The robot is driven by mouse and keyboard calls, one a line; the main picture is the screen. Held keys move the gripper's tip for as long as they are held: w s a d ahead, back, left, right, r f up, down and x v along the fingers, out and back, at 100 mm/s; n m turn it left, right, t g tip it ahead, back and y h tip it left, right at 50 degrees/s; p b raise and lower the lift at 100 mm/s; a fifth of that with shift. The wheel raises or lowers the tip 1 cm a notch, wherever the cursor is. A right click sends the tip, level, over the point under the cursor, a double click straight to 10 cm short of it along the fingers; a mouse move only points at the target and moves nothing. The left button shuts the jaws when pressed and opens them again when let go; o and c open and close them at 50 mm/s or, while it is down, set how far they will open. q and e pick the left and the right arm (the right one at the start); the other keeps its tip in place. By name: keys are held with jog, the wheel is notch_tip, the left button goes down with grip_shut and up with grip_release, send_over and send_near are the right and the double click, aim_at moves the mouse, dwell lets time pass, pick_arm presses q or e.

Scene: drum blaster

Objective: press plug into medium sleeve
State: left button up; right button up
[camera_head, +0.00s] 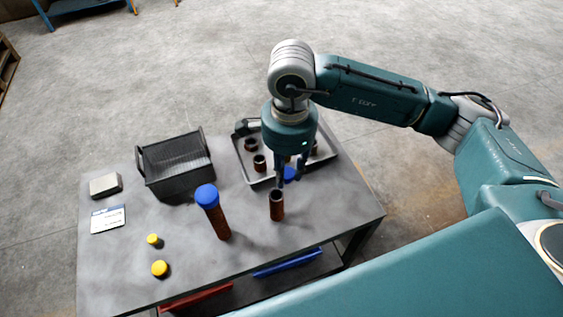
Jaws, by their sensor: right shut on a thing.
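The medium sleeve, a short brown tube with an open dark top (277,206), stands upright on the table at its front right. My right gripper (285,179) points down just above and behind it. It is shut on a blue plug (290,174), which shows between and beside its fingers. The plug looks apart from the sleeve's rim, though the exact gap is hard to tell. A taller brown sleeve (217,219) with a blue cap (206,195) stands to the left. My left gripper is not in view.
A metal tray (259,178) with small brown sleeves lies behind my right gripper. A black basket (177,166) stands left of it. Two yellow plugs (160,268) (153,240), a card (108,219) and a grey block (105,185) lie on the left.

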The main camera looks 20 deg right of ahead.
jog(key=w+a+f+m, duration=0.1)
jog(key=a+m, duration=0.1)
jog(key=m, duration=0.3)
pick_arm(q)
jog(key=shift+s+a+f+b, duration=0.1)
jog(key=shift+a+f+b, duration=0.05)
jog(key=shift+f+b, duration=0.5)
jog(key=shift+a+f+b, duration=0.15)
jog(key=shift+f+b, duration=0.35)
jog(key=shift+b, duration=0.2)
pick_arm(e)
jog(key=m, duration=0.3)
send_over(277, 191)
jog(key=s, duration=0.1)
notch_tip(277, 191, down, 7)
jog(key=shift+s+a, duration=0.2)
jog(key=shift+a, duration=0.1)
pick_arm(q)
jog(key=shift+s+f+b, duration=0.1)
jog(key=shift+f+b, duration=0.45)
pick_arm(e)
jog(key=shift+r, duration=0.1)
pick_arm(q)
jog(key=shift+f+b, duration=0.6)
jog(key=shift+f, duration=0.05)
pick_arm(e)
jog(key=shift+f, duration=0.5)
